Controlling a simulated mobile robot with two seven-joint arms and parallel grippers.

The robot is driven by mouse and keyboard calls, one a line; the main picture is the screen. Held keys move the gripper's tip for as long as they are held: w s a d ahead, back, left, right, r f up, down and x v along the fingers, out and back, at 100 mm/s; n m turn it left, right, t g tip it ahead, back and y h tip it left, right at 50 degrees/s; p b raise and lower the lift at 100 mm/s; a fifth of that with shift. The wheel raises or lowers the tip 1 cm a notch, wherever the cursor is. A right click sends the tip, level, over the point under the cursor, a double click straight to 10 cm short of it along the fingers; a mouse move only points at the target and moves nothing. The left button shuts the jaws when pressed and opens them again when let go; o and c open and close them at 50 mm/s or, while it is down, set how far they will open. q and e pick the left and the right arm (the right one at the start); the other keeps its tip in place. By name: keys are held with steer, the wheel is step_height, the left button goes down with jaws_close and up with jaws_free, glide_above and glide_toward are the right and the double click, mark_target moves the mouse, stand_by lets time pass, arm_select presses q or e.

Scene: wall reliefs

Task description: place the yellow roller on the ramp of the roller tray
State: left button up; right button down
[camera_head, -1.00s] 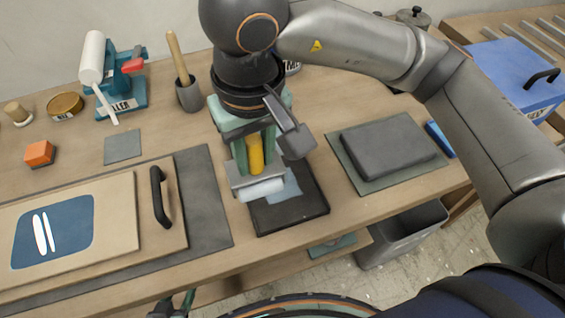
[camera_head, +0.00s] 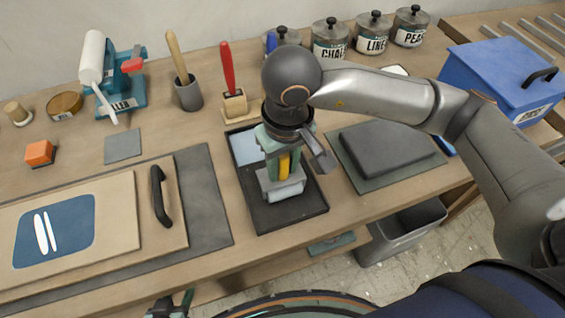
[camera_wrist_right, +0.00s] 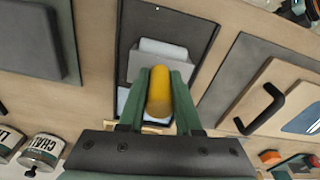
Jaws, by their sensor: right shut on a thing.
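My right gripper (camera_head: 280,172) is shut on the yellow roller (camera_head: 284,165) by its yellow handle, pointing down over the roller tray. The roller's pale grey cylinder (camera_head: 287,188) is below the fingers, over the middle of the tray; I cannot tell whether it touches. In the right wrist view the handle (camera_wrist_right: 159,92) is between the green fingers. The black roller tray (camera_head: 262,216) lies flat on the bench, with a pale blue area (camera_head: 246,147) at its far left; the gripper and roller hide part of the tray. My left gripper (camera_head: 172,306) shows only partly at the bottom edge.
A red-handled tool (camera_head: 228,70) in a wooden block stands behind the tray. A dark slab on a mat (camera_head: 385,150) lies to its right, a grey mat with a framed board (camera_head: 155,220) to its left. Labelled tins (camera_head: 330,40) and a blue box (camera_head: 505,75) are farther back.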

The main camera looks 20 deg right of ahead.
mark_target(285, 182)
steer(key=shift+s+f+b, duration=0.2)
steer(key=shift+f+b, duration=0.55)
steer(key=shift+b, duration=0.35)
steer(key=c, duration=0.8)
jaws_free()
steer(key=shift+o, duration=0.9)
step_height(285, 182, up, 2)
steer(key=p, duration=0.3)
steer(key=shift+w, duration=0.1)
steer(key=r, duration=0.7)
steer(key=s+r, duration=0.1)
steer(key=r, duration=0.3)
steer(key=shift+d+r, duration=0.1)
steer(key=shift+r, duration=0.15)
